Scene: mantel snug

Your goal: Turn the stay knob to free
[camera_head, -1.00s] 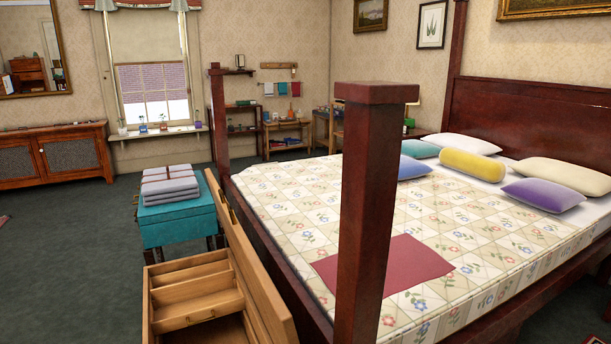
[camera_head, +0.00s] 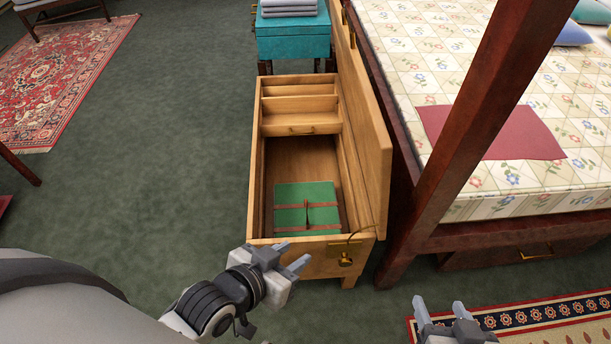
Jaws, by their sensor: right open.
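An open wooden chest (camera_head: 257,160) stands on the carpet, its lid (camera_head: 365,130) raised against the bed side. On its near end is a brass plate with a dark, knob-like piece (camera_head: 345,262); a thin curved brass piece (camera_head: 362,232) shows above it. I cannot tell for sure which part is the stay knob, nor its setting. My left gripper (camera_head: 292,256) is open and empty, just left of the brass fitting and apart from it in the picture. My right gripper (camera_head: 440,307) is open and empty at the bottom edge, right of the chest.
A green strapped case (camera_head: 290,193) lies in the chest below a wooden tray (camera_head: 300,104). A dark bed post (camera_head: 440,180) rises close to the right of the chest. A teal trunk (camera_head: 292,42) stands behind.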

